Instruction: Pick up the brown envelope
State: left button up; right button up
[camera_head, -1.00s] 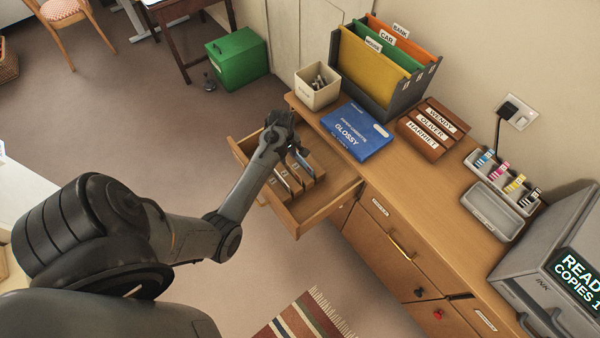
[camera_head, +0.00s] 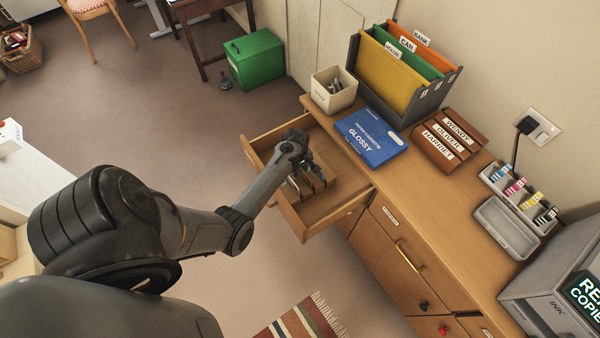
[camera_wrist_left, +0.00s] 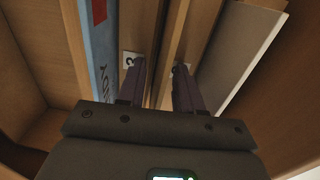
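My left gripper (camera_head: 312,170) is down at the pulled-out drawer (camera_head: 342,200), over its upright wooden dividers. In the left wrist view the two fingers (camera_wrist_left: 158,78) point into the drawer and stand apart, with thin brown upright pieces between and beyond them. I cannot tell which brown strip is the brown envelope and which is divider wood. Small label cards, one reading "C" (camera_wrist_left: 130,60), sit by the fingertips. A blue item with red marks (camera_wrist_left: 100,55) stands left of the fingers, and a pale grey sheet (camera_wrist_left: 240,50) stands to the right. My right gripper is not in view.
The bureau top (camera_head: 430,195) beside the drawer holds a blue GLOSSY box (camera_head: 370,138), a cream pot (camera_head: 333,90), a file rack (camera_head: 440,98) and brown name boxes (camera_head: 448,140). The floor (camera_head: 190,120) left of the drawer is clear.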

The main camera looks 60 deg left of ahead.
pick_arm(q)
grip_shut()
dwell(0.3)
